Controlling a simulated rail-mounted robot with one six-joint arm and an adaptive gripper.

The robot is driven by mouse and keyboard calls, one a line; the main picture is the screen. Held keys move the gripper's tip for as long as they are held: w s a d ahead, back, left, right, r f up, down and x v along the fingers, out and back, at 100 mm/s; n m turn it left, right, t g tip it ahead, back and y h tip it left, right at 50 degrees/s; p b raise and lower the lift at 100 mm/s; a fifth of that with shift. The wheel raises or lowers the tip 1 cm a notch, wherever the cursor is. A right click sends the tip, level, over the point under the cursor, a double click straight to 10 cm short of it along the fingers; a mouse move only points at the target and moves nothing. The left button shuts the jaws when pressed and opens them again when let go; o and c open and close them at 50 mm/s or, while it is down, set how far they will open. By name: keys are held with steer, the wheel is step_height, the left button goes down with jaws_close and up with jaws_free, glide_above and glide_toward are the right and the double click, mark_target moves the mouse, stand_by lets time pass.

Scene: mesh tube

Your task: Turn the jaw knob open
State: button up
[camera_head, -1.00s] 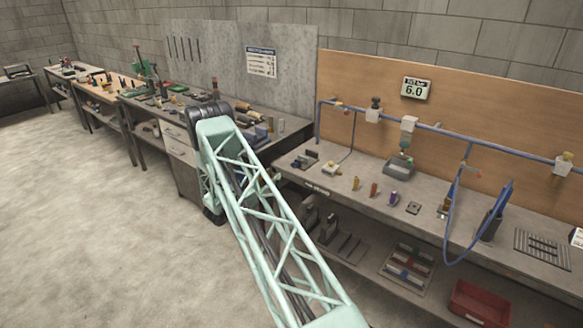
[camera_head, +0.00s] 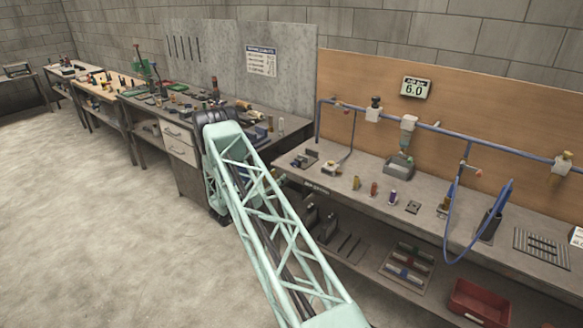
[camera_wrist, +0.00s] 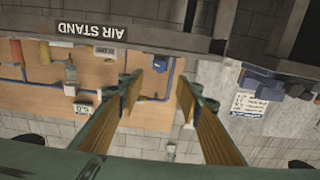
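I cannot make out the jaw knob for sure in either view. A small dark fixture (camera_head: 305,160) stands at the left end of the air bench (camera_head: 430,225), with a small pale-topped fitting (camera_head: 332,168) beside it; neither shows a clear knob. In the wrist view my gripper (camera_wrist: 160,85) is open, with two tan-padded fingers wide apart and nothing between them. That view is upside down and shows the bench edge with its AIR STAND label (camera_wrist: 88,29). In the head view my gripper is mostly hidden behind my green lattice arm.
A blue air pipe (camera_head: 450,130) runs along the wooden backboard (camera_head: 500,100), with a blue hose (camera_head: 450,235) looping over the bench front. Small coloured fittings (camera_head: 374,188) stand mid-bench. A red bin (camera_head: 478,300) sits on the lower shelf. The floor (camera_head: 80,230) at left is clear.

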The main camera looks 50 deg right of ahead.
mark_target(293, 164)
steer(key=d+p, duration=0.1)
steer(key=d, duration=1.1)
steer(key=shift+s, duration=0.2)
steer(key=c, duration=0.8)
steer(key=shift+c, duration=0.2)
steer(key=shift+f+n+b, duration=0.1)
steer(key=shift+n+b, duration=0.3)
steer(key=shift+b, duration=0.15)
steer(key=shift+n+b, duration=1)
steer(key=shift+n, duration=0.2)
steer(key=o, duration=0.8)
